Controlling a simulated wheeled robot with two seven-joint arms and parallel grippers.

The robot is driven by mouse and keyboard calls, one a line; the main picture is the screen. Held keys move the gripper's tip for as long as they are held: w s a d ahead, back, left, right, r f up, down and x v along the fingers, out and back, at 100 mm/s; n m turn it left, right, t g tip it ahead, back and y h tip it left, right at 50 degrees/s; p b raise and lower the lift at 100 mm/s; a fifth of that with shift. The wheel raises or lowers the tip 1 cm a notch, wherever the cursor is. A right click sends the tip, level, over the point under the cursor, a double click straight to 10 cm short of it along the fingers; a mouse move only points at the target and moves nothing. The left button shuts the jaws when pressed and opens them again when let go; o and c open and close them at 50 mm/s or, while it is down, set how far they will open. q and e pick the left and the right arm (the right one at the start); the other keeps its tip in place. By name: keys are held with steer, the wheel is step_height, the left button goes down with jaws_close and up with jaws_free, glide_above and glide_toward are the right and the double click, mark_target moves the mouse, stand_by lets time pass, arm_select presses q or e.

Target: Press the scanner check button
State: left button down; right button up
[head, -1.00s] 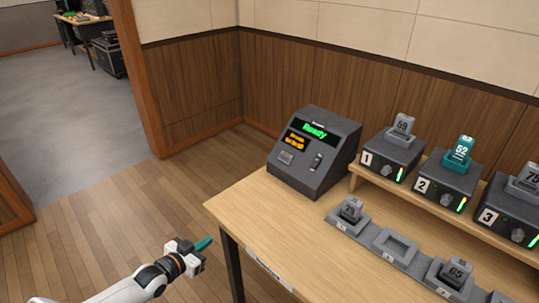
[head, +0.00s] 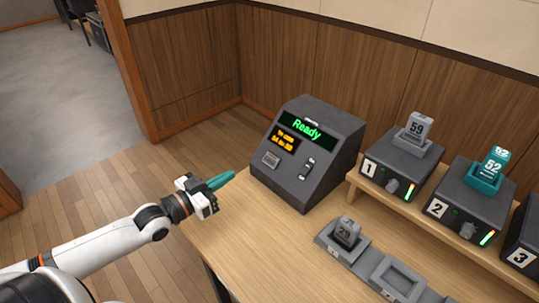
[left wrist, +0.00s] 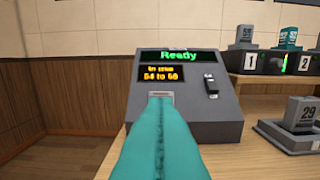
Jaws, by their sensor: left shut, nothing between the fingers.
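The scanner (head: 305,150) is a dark grey console with a sloped face at the back left of the wooden table. Its green display reads "Ready", with a smaller orange display below. A light grey button (head: 271,160) sits low on the left of the face, and a dark slot-like part with a light piece is to its right. My left gripper (head: 228,178) is shut and empty, its teal fingers pointing at the scanner from the left, apart from it. In the left wrist view the teal fingers (left wrist: 160,145) partly cover the button (left wrist: 160,95). My right gripper is not in view.
Numbered dark units (head: 402,160) stand on a raised wooden shelf at right, holding grey and teal numbered blocks. A grey tray (head: 365,268) on the table holds a block marked 29 and has an empty slot. Bare table (head: 240,235) lies in front of the scanner.

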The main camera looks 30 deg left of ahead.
arm_select(q)
glide_toward(273, 156)
step_height(273, 156, up, 3)
steer(key=w, duration=0.2)
steer(key=w+f, duration=0.1)
steer(key=w+d+f, duration=0.1)
steer(key=w+f+b, duration=0.1)
steer(key=shift+w+d, duration=0.25)
steer(key=shift+d, duration=0.05)
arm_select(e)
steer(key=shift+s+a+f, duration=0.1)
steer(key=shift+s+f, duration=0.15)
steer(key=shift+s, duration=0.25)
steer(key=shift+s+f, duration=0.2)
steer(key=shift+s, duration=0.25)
